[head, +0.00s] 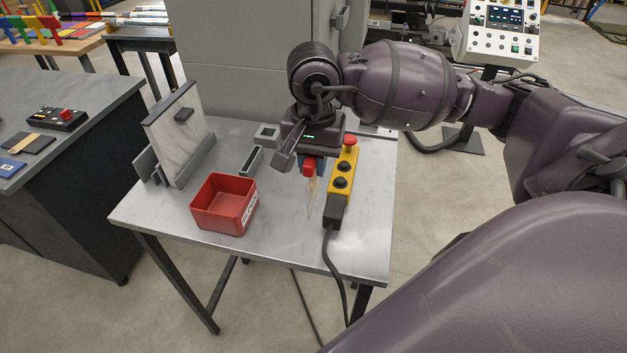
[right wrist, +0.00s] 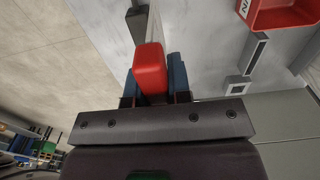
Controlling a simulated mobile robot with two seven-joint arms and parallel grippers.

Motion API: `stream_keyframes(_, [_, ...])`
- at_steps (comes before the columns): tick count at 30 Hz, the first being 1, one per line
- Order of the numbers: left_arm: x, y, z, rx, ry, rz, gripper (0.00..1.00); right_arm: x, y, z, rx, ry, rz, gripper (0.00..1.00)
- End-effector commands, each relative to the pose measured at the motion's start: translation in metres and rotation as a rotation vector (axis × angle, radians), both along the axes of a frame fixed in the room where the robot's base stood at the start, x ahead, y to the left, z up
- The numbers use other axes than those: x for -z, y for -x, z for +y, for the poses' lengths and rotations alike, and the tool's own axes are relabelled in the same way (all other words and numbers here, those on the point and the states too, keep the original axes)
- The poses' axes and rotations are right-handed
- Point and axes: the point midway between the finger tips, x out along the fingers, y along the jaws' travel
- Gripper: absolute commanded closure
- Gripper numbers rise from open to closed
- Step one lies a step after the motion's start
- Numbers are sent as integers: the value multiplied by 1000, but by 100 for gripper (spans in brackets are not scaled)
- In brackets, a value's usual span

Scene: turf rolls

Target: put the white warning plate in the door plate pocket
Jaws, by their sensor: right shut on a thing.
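My right gripper (head: 308,170) is over the grey table, beside the yellow control box. It is shut on a red-ended piece (head: 309,165), with a thin pale part pointing down below it. I cannot tell whether this is the white warning plate. A pale upright panel (head: 178,140) with a dark handle stands in a grey frame at the table's left. A narrow grey open holder (head: 251,161) lies left of the gripper. I cannot tell which is the door plate pocket. My left gripper is out of view.
A red open bin (head: 224,204) stands at the front of the table (head: 280,252). A yellow control box (head: 341,181) with black buttons and a red knob is close right of the gripper. Its cable hangs over the front edge. A grey cabinet (head: 250,60) stands behind.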

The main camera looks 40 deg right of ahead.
Motion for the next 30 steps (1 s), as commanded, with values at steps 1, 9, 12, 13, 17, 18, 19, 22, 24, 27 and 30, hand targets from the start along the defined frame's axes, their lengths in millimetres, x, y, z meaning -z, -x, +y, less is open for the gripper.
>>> stream_keyframes(1, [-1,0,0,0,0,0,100,-16,-1,0,0,1,-8,100])
stream_keyframes(9, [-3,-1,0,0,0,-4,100,-83,-1,0,0,1,-6,100])
stream_keyframes(12, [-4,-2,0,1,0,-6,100,-101,-1,0,1,0,-4,100])
stream_keyframes(13, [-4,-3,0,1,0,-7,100,-106,-1,0,1,0,-4,100])
stream_keyframes(17, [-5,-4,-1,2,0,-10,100,-121,0,0,1,0,-3,100])
stream_keyframes(18, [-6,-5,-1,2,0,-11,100,-125,0,0,1,0,-1,100])
stream_keyframes(19, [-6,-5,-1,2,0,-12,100,-127,0,0,1,-1,-1,100])
stream_keyframes(22, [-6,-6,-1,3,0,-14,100,-131,0,0,1,0,-1,100])
stream_keyframes(24, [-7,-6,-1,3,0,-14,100,-132,0,0,1,0,0,100])
stream_keyframes(27, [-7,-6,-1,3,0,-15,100,-133,0,0,1,0,0,100])
stream_keyframes(30, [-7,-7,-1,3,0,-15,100,-133,0,0,1,0,0,100])
